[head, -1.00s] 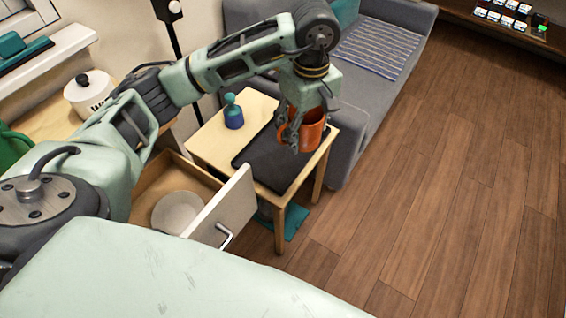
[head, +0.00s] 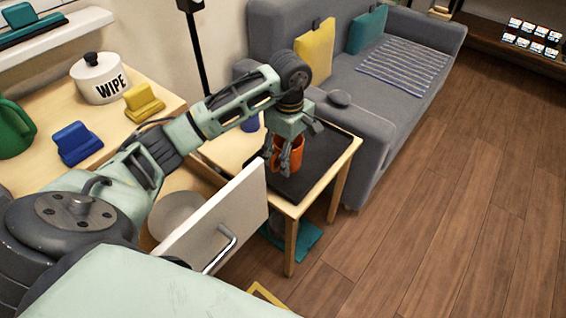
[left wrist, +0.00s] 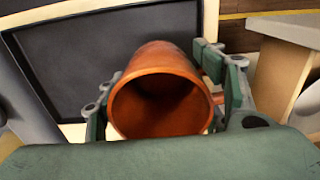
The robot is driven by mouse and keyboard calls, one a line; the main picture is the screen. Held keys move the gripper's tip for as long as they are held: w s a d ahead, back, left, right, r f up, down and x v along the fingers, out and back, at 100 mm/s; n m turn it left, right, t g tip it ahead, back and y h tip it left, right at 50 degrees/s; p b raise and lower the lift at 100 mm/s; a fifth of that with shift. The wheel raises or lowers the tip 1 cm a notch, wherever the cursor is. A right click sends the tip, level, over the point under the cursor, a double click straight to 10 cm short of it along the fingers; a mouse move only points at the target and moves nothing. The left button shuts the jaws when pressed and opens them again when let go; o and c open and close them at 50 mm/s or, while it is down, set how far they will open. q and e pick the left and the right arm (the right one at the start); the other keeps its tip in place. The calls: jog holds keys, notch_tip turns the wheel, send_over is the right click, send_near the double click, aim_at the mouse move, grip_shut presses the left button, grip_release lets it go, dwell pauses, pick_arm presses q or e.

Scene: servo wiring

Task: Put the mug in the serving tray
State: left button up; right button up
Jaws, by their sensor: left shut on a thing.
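An orange mug (head: 291,155) is in my left gripper (head: 283,160), which is shut on it. In the left wrist view the mug (left wrist: 160,95) sits between the two fingers with its open mouth facing the camera. The black serving tray (head: 328,143) lies on a small wooden side table. The mug is over the tray in the head view; whether it touches the tray cannot be told. In the left wrist view the tray (left wrist: 95,50) is behind the mug. My right gripper is not in view.
The side table (head: 345,165) stands against a grey sofa (head: 375,130). An open drawer (head: 215,225) with a white front is beside the table's near side. A counter with a WIPE canister (head: 98,80) is at the left. Wooden floor at the right is clear.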

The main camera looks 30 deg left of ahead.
pick_arm(q)
jog(key=shift+a+f, duration=0.55)
jog(key=shift+a, duration=0.35)
jog(key=shift+a+f, duration=0.1)
jog(key=shift+f, duration=0.1)
notch_tip(320, 180, down, 3)
jog(key=shift+f+b, duration=0.2)
jog(key=shift+b, duration=0.2)
jog(key=shift+f, duration=0.1)
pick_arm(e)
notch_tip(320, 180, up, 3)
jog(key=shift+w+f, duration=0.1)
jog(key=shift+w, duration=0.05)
pick_arm(q)
jog(key=shift+f, duration=0.1)
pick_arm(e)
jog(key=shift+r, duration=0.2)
pick_arm(q)
jog(key=o, duration=1.4)
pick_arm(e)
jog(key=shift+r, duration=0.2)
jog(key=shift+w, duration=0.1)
